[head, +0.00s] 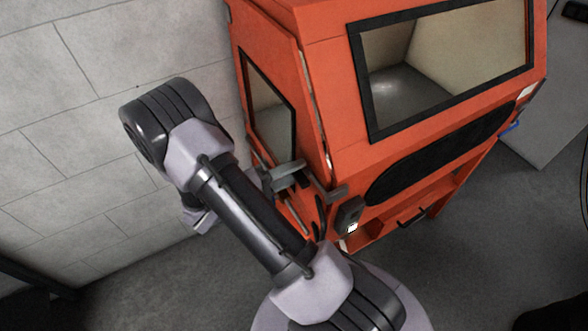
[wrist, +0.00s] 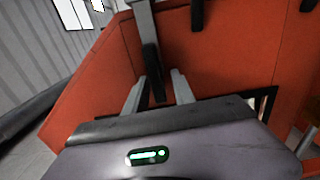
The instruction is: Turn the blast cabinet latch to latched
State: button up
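The orange blast cabinet (head: 450,105) fills the upper right of the head view, and its side panel (wrist: 230,60) shows in the wrist view. In the wrist view, a dark latch handle (wrist: 151,62) hangs down from a grey bracket (wrist: 144,18) in front of the panel. My gripper (wrist: 158,77) has its two pale fingers apart, one on each side of the handle. Narrow gaps seem to show beside it. In the head view, grey parts (head: 288,178) show past my arm at the door edge. I cannot tell there which are latch and which are gripper.
The cabinet's side door (head: 268,108) has a dark-framed window. A small dark box with a lit face (head: 350,216) is on the cabinet's front corner. A pale block wall (head: 70,150) stands to the left. Grey floor (head: 130,285) lies open at lower left.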

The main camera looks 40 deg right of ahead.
dwell(0.4)
jog(key=shift+w+a+r, duration=0.1)
jog(key=shift+a, duration=0.1)
jog(key=p+v, duration=0.2)
jog(key=v, duration=1.5)
